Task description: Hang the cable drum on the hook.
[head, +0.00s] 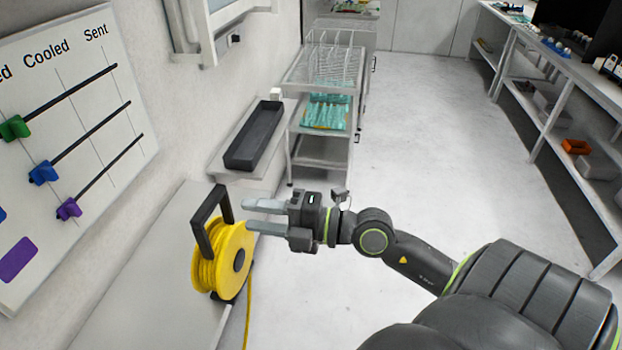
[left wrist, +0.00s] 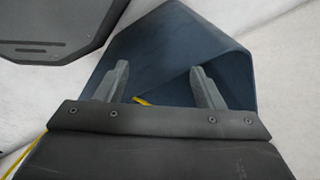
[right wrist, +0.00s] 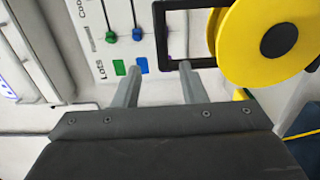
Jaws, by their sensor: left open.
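The yellow cable drum (head: 222,262) stands on the pale bench in the lower left of the head view. Its black handle (head: 200,240) rises upright on its left side. My right gripper (head: 247,215) points left at the drum, its fingers apart and empty, with the tips close to the handle and drum. In the right wrist view, the handle (right wrist: 160,30) lies just beyond the fingertips and the yellow drum (right wrist: 235,35) is at upper right. My left gripper (left wrist: 160,75) shows only in its wrist view, open and empty. I cannot make out a hook.
The pale bench (head: 150,285) runs along the left wall under a board (head: 80,120) with coloured sliders. A black tray (head: 254,135) lies on a shelf beyond. A dark blue bin-like thing (left wrist: 170,40) faces the left gripper. The floor (head: 420,130) is clear.

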